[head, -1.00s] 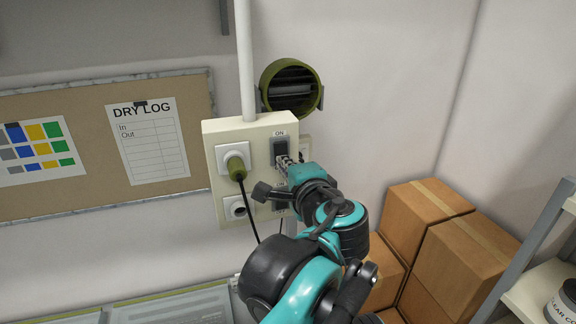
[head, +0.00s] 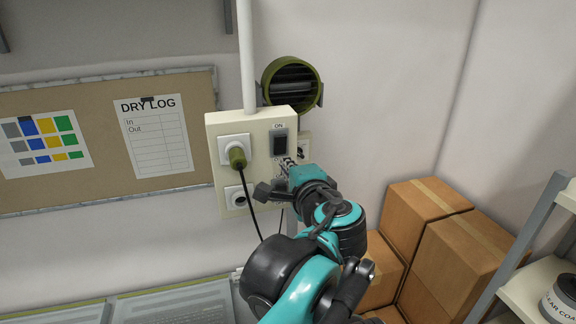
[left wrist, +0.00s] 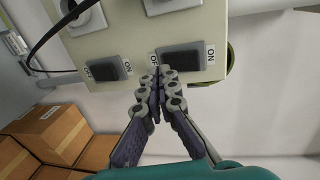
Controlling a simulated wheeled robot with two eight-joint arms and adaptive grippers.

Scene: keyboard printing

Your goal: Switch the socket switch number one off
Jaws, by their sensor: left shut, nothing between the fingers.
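A cream socket panel (head: 228,124) is on the wall, with a dark upper rocker switch (head: 279,143) under an "ON" label. My left gripper (head: 288,162) is shut and empty, its tips just below that switch. In the left wrist view the left gripper's closed fingertips (left wrist: 159,76) lie beside the near end of the upper switch (left wrist: 184,57); contact cannot be told. A lower switch (left wrist: 106,68) shows there too; in the head view my gripper hides most of it. I cannot tell which way either rocker is tilted. The right gripper is not in view.
A green round vent (head: 291,83) is above the panel. Cardboard boxes (head: 424,208) and a shelf (head: 538,282) stand at right.

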